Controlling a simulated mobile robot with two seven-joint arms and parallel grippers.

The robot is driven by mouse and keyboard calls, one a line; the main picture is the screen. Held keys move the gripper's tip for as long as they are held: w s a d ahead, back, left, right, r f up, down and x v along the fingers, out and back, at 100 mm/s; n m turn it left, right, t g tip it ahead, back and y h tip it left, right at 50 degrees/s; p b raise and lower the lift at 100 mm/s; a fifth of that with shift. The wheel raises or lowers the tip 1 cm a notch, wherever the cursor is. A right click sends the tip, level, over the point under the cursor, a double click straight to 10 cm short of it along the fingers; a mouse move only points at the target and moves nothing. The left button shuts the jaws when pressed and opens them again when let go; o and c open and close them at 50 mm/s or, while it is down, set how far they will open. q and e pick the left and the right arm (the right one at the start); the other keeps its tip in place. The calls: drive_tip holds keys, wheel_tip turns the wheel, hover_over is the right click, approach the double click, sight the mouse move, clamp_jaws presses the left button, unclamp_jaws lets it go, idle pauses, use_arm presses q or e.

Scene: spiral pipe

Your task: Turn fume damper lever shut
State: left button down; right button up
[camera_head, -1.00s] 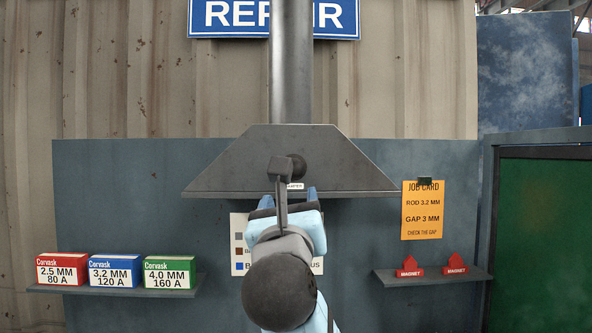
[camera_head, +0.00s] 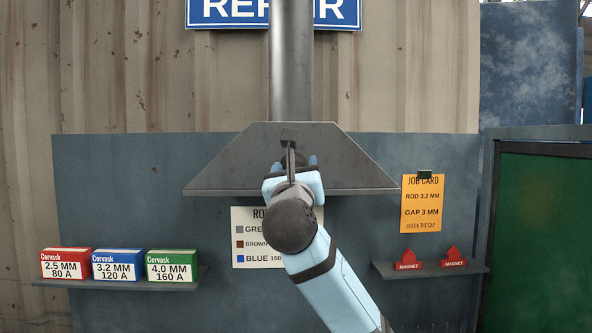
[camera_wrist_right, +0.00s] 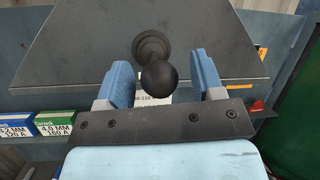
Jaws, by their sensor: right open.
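The grey fume hood (camera_head: 235,170) is on the wall below a vertical duct. Its damper lever has a black ball knob (camera_wrist_right: 158,77) in front of a round dark pivot (camera_wrist_right: 151,45), seen in the right wrist view. My right gripper (camera_head: 294,163) is in front of the hood's lower middle and largely hides the lever in the head view. In the right wrist view its blue fingers (camera_wrist_right: 159,68) are open, one on each side of the knob, with visible gaps. My left gripper is not in view.
A left shelf (camera_head: 75,284) carries three rod boxes. A right shelf (camera_head: 430,274) carries two red magnets (camera_head: 453,259). An orange job card (camera_head: 422,205) and a partly covered white rod chart (camera_head: 250,238) are on the wall. A green panel (camera_head: 540,245) stands at the right.

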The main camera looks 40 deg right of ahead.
clamp_jaws()
drive_tip(key=shift+w+a+h, duration=0.1)
drive_tip(key=shift+a+h, duration=0.05)
drive_tip(key=shift+h, duration=0.15)
drive_tip(key=shift+w+a+m+g+h, duration=0.2)
drive_tip(key=shift+a+m+g+h, duration=0.1)
drive_tip(key=shift+m+g+h, duration=0.35)
drive_tip(key=shift+w+a+m+g+h+b, duration=0.25)
drive_tip(key=shift+w+a+m+g+h, duration=0.3)
drive_tip(key=shift+m+g+h, duration=0.75)
drive_tip(key=shift+w+a+m+g+h+b, duration=0.35)
drive_tip(key=shift+w+m+g+h, duration=0.3)
drive_tip(key=shift+g, duration=1.3)
drive_tip(key=shift+w+a+m+g+h+b, duration=0.2)
drive_tip(key=shift+w+a+m+g+h, duration=0.55)
drive_tip(key=shift+g, duration=0.85)
drive_tip(key=shift+s+d+m+h, duration=0.15)
drive_tip(key=shift+d+m+h, duration=0.05)
drive_tip(key=shift+m+h, duration=0.05)
